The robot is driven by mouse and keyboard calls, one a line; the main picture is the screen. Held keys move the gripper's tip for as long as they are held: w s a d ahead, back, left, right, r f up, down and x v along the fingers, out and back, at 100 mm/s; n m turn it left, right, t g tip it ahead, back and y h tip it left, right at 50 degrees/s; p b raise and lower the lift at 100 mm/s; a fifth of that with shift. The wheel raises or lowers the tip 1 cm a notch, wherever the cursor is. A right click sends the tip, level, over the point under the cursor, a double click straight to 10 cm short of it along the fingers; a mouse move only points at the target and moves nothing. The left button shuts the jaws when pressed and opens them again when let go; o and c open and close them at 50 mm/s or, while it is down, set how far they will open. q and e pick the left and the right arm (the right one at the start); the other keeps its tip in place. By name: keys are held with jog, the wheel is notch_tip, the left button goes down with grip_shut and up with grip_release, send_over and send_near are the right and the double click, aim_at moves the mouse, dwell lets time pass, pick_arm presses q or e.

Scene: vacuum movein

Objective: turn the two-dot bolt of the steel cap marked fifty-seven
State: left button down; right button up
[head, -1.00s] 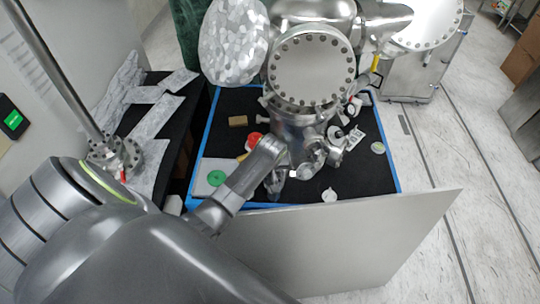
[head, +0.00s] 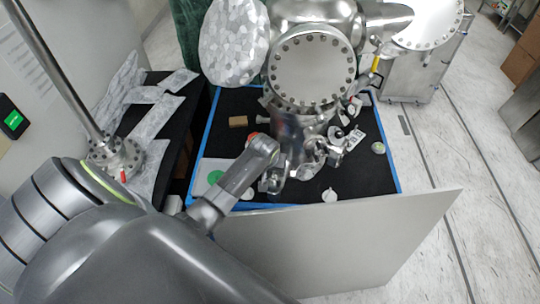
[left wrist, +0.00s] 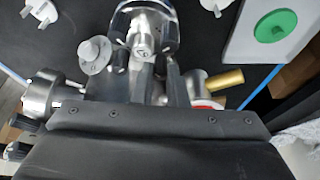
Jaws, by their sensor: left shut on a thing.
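My left gripper (left wrist: 146,75) comes down over the black mat and is shut on a steel fitting (left wrist: 145,30). The fitting has a shiny rounded body, a small round marked face and dark knobs at its sides. The mark is too small to read, and I cannot make out any dots. In the head view my left gripper (head: 272,180) is just in front of the large steel chamber (head: 305,130), and its fingertips are hard to separate from the steel parts there. My right gripper is not in view.
A grey disc with a knob (left wrist: 95,55), a brass-ended cylinder (left wrist: 222,80) and a green disc (left wrist: 275,25) on a white plate lie close by. A wooden block (head: 238,121) lies farther back. A pale panel (head: 340,240) stands along the front of the blue-edged table.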

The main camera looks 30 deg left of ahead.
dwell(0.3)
pick_arm(q)
jog(key=c, duration=1.4)
grip_release()
jog(key=shift+c, duration=0.2)
jog(key=shift+r, duration=0.1)
jog(key=shift+s+r, duration=0.2)
jog(key=shift+r, duration=0.4)
jog(key=b+v, duration=0.2)
jog(key=v, duration=1.4)
jog(key=shift+s, duration=0.2)
jog(key=shift+f+m, duration=0.15)
jog(key=shift+m, duration=0.15)
